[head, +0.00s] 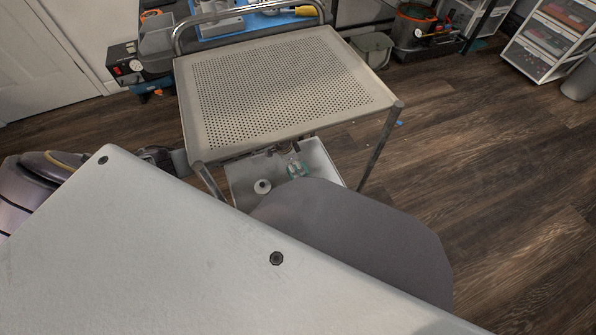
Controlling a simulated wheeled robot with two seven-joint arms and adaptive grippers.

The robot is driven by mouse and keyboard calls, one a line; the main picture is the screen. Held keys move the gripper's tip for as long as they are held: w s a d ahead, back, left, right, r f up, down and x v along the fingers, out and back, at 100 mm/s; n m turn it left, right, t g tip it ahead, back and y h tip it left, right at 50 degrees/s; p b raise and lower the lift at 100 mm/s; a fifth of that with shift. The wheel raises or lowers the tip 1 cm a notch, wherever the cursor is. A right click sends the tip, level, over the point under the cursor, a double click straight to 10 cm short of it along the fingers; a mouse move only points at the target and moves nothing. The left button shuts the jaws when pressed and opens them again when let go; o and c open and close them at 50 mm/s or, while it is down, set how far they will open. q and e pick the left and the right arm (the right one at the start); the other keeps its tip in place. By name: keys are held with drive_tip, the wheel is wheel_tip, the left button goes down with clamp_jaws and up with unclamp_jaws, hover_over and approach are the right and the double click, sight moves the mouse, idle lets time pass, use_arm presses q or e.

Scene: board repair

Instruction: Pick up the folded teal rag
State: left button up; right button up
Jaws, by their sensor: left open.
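A small teal patch, which looks like the folded teal rag (297,172), lies on the lower shelf (325,165) of a metal cart, below the front edge of its top shelf. My left arm comes in from the left and passes behind the cart's front left post. My left gripper (291,158) is partly hidden under the top shelf. Its fingers are open, close over the teal patch. I cannot tell whether they touch it. My right gripper is not in view.
The cart's perforated top shelf (290,85) looks empty and overhangs the lower shelf. The cart's front right post (380,145) stands to the right. The wooden floor (500,170) is clear there.

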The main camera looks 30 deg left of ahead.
sight(297, 170)
use_arm(q)
drive_tip(key=shift+f, duration=0.1)
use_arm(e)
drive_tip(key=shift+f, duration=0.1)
use_arm(q)
drive_tip(key=shift+b+x, duration=1.65)
drive_tip(key=shift+x, duration=0.4)
drive_tip(key=shift+f, duration=0.45)
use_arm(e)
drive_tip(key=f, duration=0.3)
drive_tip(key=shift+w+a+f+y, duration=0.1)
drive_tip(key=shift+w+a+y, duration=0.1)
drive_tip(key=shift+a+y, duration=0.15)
use_arm(q)
drive_tip(key=shift+d+f, duration=0.1)
drive_tip(key=shift+f, duration=0.15)
drive_tip(key=c, duration=0.9)
